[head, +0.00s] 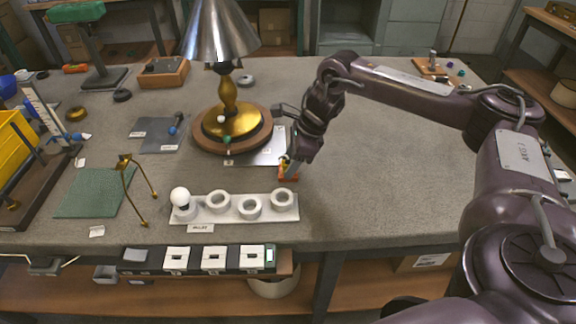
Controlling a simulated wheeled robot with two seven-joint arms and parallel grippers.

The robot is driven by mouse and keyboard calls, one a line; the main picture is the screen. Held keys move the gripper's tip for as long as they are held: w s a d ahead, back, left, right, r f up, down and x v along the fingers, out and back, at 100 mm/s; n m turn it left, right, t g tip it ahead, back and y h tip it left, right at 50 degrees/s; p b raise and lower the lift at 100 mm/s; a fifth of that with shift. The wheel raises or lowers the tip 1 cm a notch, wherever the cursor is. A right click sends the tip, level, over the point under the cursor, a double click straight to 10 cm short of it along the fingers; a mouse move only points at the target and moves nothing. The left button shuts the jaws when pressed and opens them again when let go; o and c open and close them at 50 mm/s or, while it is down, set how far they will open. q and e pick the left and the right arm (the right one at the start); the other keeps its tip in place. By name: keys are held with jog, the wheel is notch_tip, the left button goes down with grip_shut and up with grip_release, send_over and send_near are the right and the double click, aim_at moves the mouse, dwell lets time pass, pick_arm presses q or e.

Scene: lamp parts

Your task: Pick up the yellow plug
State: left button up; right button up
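My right gripper (289,171) reaches in from the right and points down at the bench, just above the right end of the white socket tray. A small orange-yellow piece (284,163) shows at its fingertips. It may be the yellow plug, but it is too small and too covered to tell from the finger parts. I cannot tell if the fingers are shut on it. The lamp (228,95) with a metal shade and brass stem stands on a round wooden base behind the gripper, with a small green piece (227,140) at its front. My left gripper is not in view.
The white tray (278,216) has several round holders, with a white bulb (180,197) at its left end. A thin brass frame (135,190) stands near the green mat (88,205). A wooden block with small coloured pieces (432,68) lies back right. The bench's right side is clear.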

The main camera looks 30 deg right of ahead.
aim_at(290, 160)
grip_shut()
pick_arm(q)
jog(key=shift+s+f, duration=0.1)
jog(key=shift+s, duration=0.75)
pick_arm(e)
jog(key=shift+r, duration=0.2)
